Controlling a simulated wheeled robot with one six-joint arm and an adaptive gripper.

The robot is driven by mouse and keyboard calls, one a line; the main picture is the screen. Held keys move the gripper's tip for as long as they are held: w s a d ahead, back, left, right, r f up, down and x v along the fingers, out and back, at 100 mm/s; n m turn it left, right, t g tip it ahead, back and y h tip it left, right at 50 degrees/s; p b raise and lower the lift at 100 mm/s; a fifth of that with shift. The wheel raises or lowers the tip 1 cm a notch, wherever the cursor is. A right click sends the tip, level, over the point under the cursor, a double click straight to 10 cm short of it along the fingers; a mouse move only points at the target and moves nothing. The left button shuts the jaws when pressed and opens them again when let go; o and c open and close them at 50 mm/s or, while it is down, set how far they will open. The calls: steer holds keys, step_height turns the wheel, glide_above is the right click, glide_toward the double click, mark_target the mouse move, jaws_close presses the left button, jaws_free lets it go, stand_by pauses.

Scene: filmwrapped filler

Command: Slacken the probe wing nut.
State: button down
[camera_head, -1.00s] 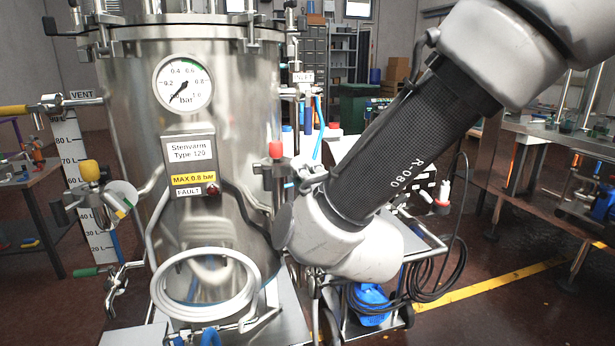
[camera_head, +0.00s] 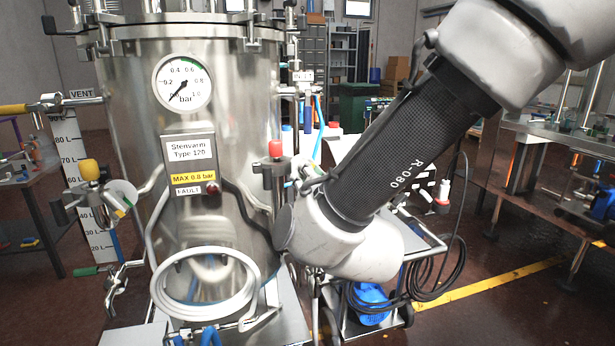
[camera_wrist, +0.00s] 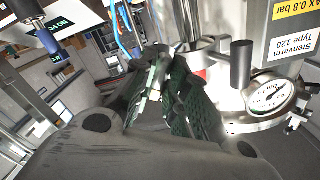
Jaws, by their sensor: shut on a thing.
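The steel tank (camera_head: 125,130) fills the left half of the head view. My gripper (camera_wrist: 170,88) shows in the wrist view with its dark green ridged fingers close together, shut on a small part at the tank's side fittings. The fingers hide most of that part, so the shape of the probe wing nut is not clear. A pale metal fitting (camera_wrist: 198,47) with a dark rod above it stands just beyond the fingertips.
The pressure gauge (camera_head: 183,83) reads near zero and also shows in the wrist view (camera_wrist: 268,97). A red-capped valve (camera_head: 275,150) stands close to my arm. A coiled white hose (camera_head: 157,285) hangs in front. A black cable (camera_head: 440,284) loops beside the trolley at right.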

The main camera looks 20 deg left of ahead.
steer(key=shift+f+n, duration=0.1)
steer(key=shift+n, duration=0.8)
steer(key=c, duration=1.4)
jaws_free()
steer(key=v, duration=1.2)
steer(key=shift+d, duration=0.1)
